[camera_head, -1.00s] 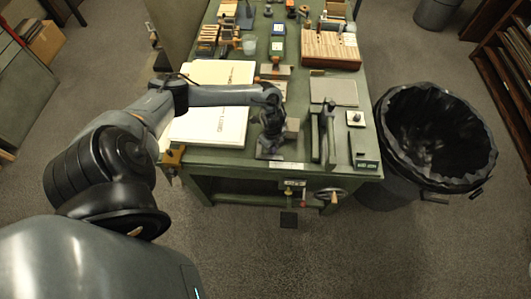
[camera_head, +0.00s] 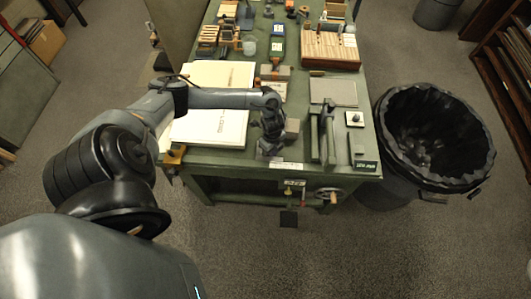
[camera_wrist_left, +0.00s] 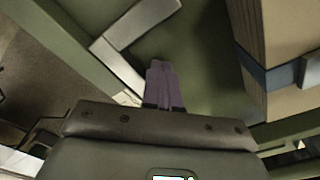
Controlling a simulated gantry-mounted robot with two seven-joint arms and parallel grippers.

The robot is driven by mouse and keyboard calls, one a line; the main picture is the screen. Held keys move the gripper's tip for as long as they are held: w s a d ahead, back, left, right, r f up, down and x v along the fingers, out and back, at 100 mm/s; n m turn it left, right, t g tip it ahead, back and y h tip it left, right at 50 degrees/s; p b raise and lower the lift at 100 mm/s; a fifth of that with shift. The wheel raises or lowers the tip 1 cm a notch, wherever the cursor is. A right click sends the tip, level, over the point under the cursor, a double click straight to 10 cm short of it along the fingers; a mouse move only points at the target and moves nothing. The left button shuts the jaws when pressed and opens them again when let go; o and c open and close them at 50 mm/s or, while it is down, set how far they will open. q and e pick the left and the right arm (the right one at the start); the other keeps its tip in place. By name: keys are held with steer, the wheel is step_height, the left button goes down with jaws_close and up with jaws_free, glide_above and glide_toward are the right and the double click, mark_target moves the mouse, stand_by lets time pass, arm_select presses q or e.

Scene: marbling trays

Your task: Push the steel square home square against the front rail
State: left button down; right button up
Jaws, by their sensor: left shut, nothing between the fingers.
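The steel square shows in the left wrist view as a pale grey L (camera_wrist_left: 118,66), lying flat on the green bench top. One leg runs alongside the green front rail (camera_wrist_left: 62,42), and the other reaches away from it. I cannot tell whether the leg touches the rail along its whole length. My left gripper (camera_wrist_left: 163,78) is shut and empty, with its fingertips low beside the inner side of the square. In the head view, my left gripper (camera_head: 268,150) is at the bench's front edge and hides most of the square. My right gripper is not in view.
A wooden block with a dark band (camera_wrist_left: 289,55) stands close to the right of my fingers in the left wrist view. In the head view, an upright dark-green stand (camera_head: 327,135) is to the right. A white board (camera_head: 218,128) lies left. A black-lined bin (camera_head: 437,140) stands beside the bench.

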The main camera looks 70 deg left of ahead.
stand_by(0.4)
arm_select(q)
step_height(320, 180, up, 2)
steer(key=shift+w+r+p, duration=0.1)
steer(key=shift+p, duration=0.95)
steer(key=shift+w+a+r+p, duration=0.1)
steer(key=shift+a+r+p, duration=0.1)
steer(key=shift+r+p, duration=0.5)
steer(key=shift+w+a+r+p, duration=0.1)
steer(key=shift+a+r+p, duration=0.05)
steer(key=shift+r+p, duration=0.55)
